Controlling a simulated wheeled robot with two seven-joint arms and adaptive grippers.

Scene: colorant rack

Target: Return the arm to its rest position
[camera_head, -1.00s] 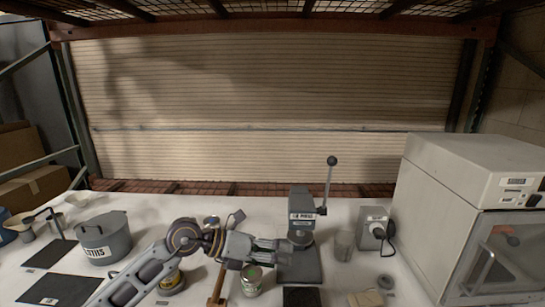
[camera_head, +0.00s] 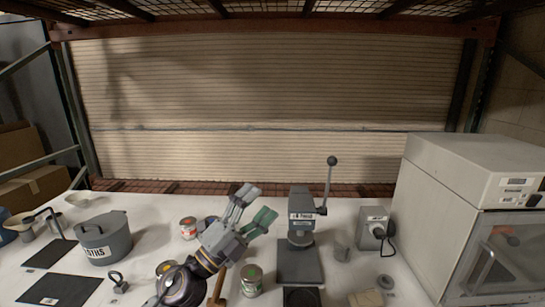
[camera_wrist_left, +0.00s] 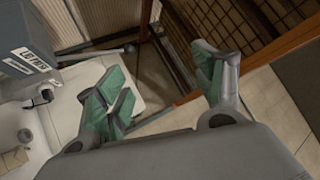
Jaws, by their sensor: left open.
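My left gripper (camera_head: 254,205) is raised over the white table, its fingers pointing up and a little right in the head view. Its jaws are open with nothing between them. In the wrist view the green-padded fingers (camera_wrist_left: 162,88) stand wide apart, with floor and rack parts beyond. My left arm comes in low in the head view and hides part of the table. My right gripper is not in view.
The grey press (camera_head: 301,226) stands right of the gripper. Cans stand close by, one green-labelled (camera_head: 251,284) and one red-topped (camera_head: 188,229). A grey pot (camera_head: 103,241) is at left, a large oven (camera_head: 471,187) at right.

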